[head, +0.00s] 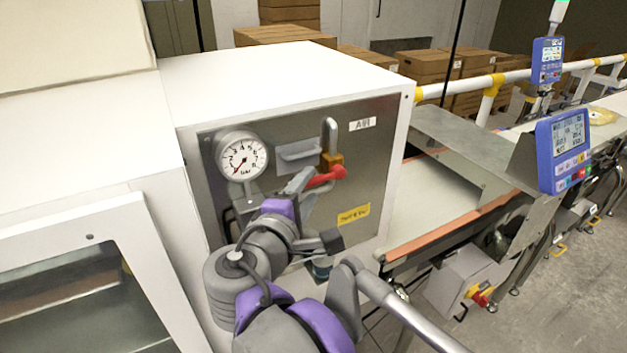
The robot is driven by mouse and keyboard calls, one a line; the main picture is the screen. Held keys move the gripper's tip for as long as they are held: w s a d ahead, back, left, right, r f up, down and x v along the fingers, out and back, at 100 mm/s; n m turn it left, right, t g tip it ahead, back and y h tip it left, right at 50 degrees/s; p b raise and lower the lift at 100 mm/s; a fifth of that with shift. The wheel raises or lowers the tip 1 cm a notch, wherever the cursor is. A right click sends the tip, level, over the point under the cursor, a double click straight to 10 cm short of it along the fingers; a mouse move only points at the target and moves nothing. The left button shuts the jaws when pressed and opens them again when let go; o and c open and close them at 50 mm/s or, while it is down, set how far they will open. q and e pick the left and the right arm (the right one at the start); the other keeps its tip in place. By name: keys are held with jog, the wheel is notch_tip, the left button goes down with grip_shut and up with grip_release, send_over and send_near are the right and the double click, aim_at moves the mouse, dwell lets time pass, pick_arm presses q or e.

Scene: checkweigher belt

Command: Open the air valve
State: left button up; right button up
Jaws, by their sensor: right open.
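The air valve (332,160) has a brass-coloured body on a short vertical grey pipe, on a steel panel under an "AIR" label (362,124). Its red lever (327,177) lies nearly level, crosswise to the pipe, with its free end to the left and slightly down. My right gripper (308,190) is open at the lever's left end, with grey fingers near it. I cannot tell whether they touch it. My left gripper is not in view.
The panel is set in a white cabinet (285,75). A grey bracket (298,152) sticks out left of the valve. A yellow label (354,214) is below. A conveyor belt (440,200) with a blue display (564,150) runs at right. Cartons (425,67) stand behind.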

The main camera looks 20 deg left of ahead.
aim_at(312, 184)
jog(key=shift+w+f, duration=0.15)
jog(key=shift+w, duration=0.75)
jog(key=shift+w+f, duration=0.1)
jog(key=shift+w, duration=0.75)
grip_shut()
